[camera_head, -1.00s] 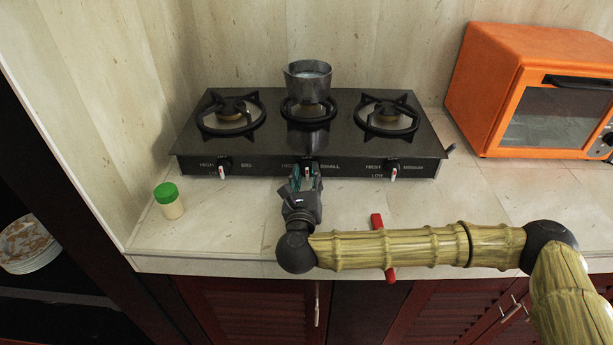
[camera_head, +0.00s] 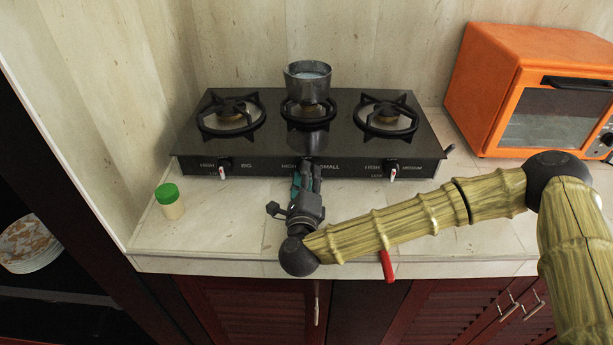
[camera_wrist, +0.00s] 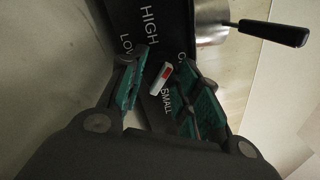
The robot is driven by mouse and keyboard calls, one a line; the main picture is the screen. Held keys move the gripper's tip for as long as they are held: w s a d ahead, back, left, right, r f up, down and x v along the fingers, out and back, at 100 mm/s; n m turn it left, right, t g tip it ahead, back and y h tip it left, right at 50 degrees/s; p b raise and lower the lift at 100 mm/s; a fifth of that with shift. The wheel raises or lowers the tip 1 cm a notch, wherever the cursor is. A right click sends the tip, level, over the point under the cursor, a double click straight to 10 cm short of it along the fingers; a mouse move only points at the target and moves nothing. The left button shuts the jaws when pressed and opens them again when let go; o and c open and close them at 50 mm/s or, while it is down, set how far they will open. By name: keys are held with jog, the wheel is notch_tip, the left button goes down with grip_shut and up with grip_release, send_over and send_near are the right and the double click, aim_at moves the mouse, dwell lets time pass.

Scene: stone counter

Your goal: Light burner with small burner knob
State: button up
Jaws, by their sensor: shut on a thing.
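The black stove (camera_head: 262,145) has three burners and three front knobs. The small burner knob, the middle one labelled SMALL, is hidden behind my gripper (camera_head: 306,176) in the head view. In the wrist view the knob (camera_wrist: 160,78), white with a red mark, sits between the teal finger pads, tilted against the panel's lettering. My gripper is shut on it. The metal pot (camera_head: 307,84) stands over the middle burner (camera_head: 308,112), and I see no flame there. The pot also shows at the top of the wrist view (camera_wrist: 211,20), with its dark handle.
The left knob (camera_head: 223,168) and the right knob (camera_head: 391,171) are free. A green-capped jar (camera_head: 169,201) stands on the counter at left. An orange oven (camera_head: 530,90) is at the right. A red bar-shaped thing (camera_head: 386,266) shows behind my arm at the counter's front edge.

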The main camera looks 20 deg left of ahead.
jog(key=n, duration=0.6)
jog(key=shift+y, duration=0.4)
jog(key=shift+n, duration=0.3)
jog(key=o, duration=1)
jog(key=shift+o, duration=0.2)
jog(key=shift+v, duration=3.75)
